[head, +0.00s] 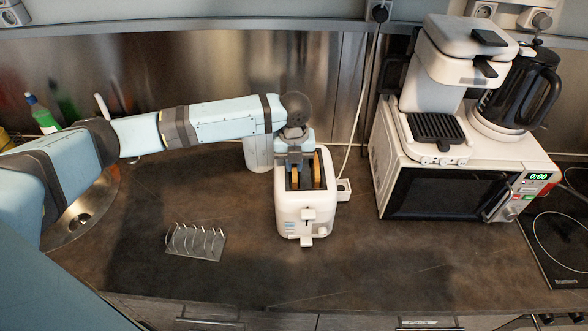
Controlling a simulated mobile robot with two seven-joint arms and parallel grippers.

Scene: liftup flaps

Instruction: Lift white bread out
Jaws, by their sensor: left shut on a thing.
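The white toaster (292,216) stands upright on the dark countertop, slots facing up. Two browned bread slices show in its top, a left slice (294,178) and a right slice (317,169), both sitting in the slots. My left gripper (294,160) is directly over the rear of the toaster, pointing down. It is shut on bread, which looks to be the left slice, though the fingertips are small and partly hidden by the gripper body. My right gripper is not in view.
A metal toast rack (196,242) stands empty to the left of the toaster. A clear container (258,154) is behind the toaster. A microwave (440,190) with a coffee machine (448,75) and black kettle (518,92) on top stands right. The front counter is clear.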

